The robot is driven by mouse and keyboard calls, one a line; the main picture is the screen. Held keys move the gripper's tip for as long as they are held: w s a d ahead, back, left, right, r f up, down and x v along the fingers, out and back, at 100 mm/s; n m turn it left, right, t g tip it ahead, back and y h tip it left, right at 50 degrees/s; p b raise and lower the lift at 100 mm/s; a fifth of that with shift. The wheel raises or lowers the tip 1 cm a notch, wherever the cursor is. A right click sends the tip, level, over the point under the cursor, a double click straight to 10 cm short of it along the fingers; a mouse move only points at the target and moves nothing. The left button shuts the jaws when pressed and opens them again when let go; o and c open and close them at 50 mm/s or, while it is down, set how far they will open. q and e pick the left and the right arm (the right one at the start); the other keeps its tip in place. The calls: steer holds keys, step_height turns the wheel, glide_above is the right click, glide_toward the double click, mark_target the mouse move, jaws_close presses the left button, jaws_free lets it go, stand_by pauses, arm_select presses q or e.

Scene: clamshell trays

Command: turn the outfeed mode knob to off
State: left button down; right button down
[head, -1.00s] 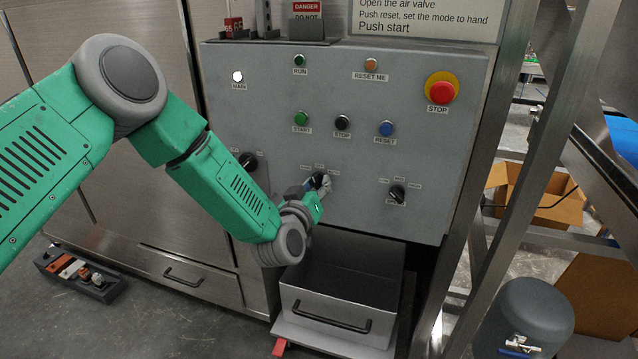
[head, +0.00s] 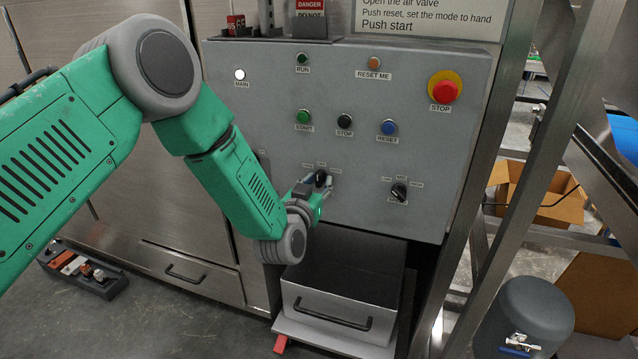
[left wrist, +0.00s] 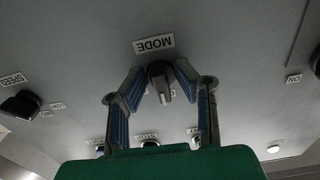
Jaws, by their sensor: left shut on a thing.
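The mode knob (left wrist: 160,80) is black with a pale pointer line, and it sits beside an upside-down "MODE" label (left wrist: 154,44) in the left wrist view. In the head view the knob (head: 321,178) is in the lower middle of the grey control panel (head: 440,140), partly covered by my gripper. My left gripper (left wrist: 160,88) is shut on the knob, with one blue-padded finger on each side. It also shows in the head view (head: 317,187). The small position labels round the knob are too small to read, so I cannot tell its setting. My right gripper is not in view.
A speed knob (head: 398,191) is to the right on the panel. Start (head: 303,117), stop (head: 344,121) and reset (head: 388,127) buttons are above, with a red emergency stop (head: 444,91) at upper right. An open metal drawer (head: 325,305) is below.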

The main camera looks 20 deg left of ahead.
arm_select(q)
steer(key=shift+w+r, duration=0.2)
steer(key=shift+r, duration=0.25)
steer(key=c, duration=1.6)
jaws_free()
steer(key=shift+o, duration=0.2)
steer(key=shift+s, duration=0.1)
steer(key=shift+f, duration=0.15)
steer(key=shift+s+f, duration=0.1)
steer(key=shift+s, duration=0.1)
steer(key=s, duration=1.1)
steer(key=shift+s+a, duration=0.2)
steer(key=shift+s, duration=0.05)
